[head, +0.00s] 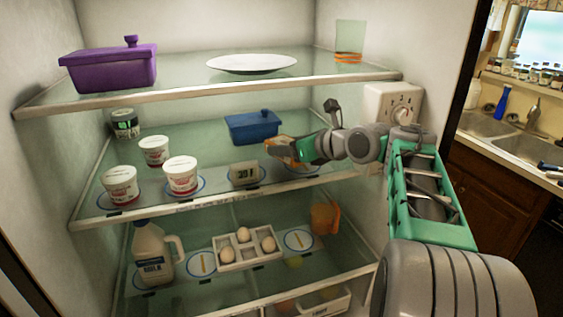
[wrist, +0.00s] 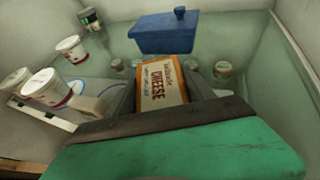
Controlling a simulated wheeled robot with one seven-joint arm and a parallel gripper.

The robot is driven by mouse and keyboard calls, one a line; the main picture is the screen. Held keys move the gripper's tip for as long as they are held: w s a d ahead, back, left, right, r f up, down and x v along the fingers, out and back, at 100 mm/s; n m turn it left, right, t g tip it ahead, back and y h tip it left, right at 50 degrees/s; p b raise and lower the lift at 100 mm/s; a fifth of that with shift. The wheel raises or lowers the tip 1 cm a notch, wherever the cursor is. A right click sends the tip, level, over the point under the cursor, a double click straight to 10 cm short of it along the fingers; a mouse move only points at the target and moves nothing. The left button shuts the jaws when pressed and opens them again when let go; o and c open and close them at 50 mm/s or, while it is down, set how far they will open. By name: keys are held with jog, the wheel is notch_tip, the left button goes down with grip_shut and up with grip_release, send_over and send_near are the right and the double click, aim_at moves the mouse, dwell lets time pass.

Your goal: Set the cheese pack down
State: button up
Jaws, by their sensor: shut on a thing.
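The cheese pack (wrist: 158,84) is a white and orange box with "CHEESE" printed on it. My gripper (wrist: 163,92) is shut on it, one finger on each side. In the head view the pack's orange end (head: 280,142) shows at the tip of my gripper (head: 284,152), over the right part of the middle fridge shelf (head: 215,150). The pack appears raised above the shelf, and I cannot tell how high. A blue-ringed marking (head: 303,168) lies partly hidden below my gripper.
A blue lidded box (head: 252,127) stands behind the pack. White tubs (head: 181,175) and a small beige block (head: 245,173) stand to the left. The upper shelf (head: 215,91) is overhead. The fridge's right wall, with a dial box (head: 378,97), is close to my arm.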

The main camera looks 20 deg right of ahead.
notch_tip(320, 180, down, 3)
jog(key=shift+d+r+b, duration=0.1)
jog(key=shift+d+b, duration=0.05)
jog(key=shift+b, duration=0.7)
jog(key=shift+s+b, duration=0.25)
jog(key=shift+b, duration=0.1)
jog(key=shift+w+a+r, duration=0.15)
jog(key=shift+a, duration=0.2)
jog(key=shift+d+p, duration=0.1)
jog(key=shift+p, duration=0.2)
jog(key=o, duration=1.6)
jog(key=shift+f, duration=0.2)
jog(key=shift+r, duration=0.1)
jog(key=p+v, duration=0.1)
jog(key=v, duration=0.6)
jog(key=shift+d+r, duration=0.1)
jog(key=shift+s, duration=0.3)
